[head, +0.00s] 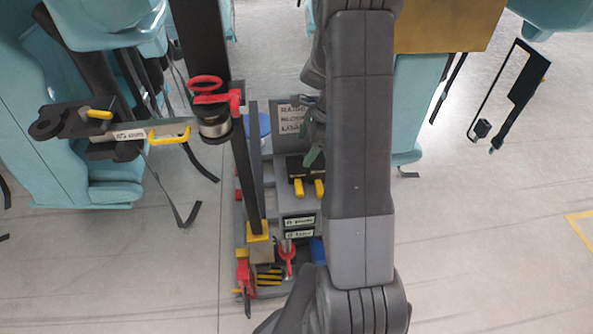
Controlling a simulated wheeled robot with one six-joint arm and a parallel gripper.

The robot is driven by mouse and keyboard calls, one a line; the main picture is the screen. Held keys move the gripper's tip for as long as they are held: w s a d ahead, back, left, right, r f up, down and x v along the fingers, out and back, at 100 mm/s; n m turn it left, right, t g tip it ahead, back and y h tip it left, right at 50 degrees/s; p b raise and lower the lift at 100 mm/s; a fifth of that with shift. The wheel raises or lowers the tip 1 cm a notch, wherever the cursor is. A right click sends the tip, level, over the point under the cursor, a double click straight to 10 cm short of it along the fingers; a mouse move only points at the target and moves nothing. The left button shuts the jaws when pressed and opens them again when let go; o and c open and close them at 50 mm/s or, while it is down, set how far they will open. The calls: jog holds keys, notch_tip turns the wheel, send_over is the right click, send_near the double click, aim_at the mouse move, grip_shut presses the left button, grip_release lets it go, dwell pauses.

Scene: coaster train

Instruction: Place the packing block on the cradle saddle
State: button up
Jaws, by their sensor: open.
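I cannot surely pick out the packing block or the cradle saddle. A small tan block (262,252) sits low on the cart, under a yellow piece (258,231) at the foot of a dark post. A black holder (297,168) with two yellow pegs (309,188) stands on the cart's grey box, beside my arm. My gripper (311,143) shows only in part at the left edge of my large grey arm link, above the cart. Its greenish fingers look apart, with nothing seen between them. My arm hides the cart's right side.
The cart (272,294) carries labelled drawers (299,227), a red-handled tool (286,260) and a sign (291,119). Teal seats (105,195) flank both sides. Pale floor (480,240) is clear at right.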

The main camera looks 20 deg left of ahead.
aim_at(296, 164)
jog(key=shift+x, duration=3.3)
jog(key=shift+s+d, duration=0.15)
jog(key=shift+s, duration=0.05)
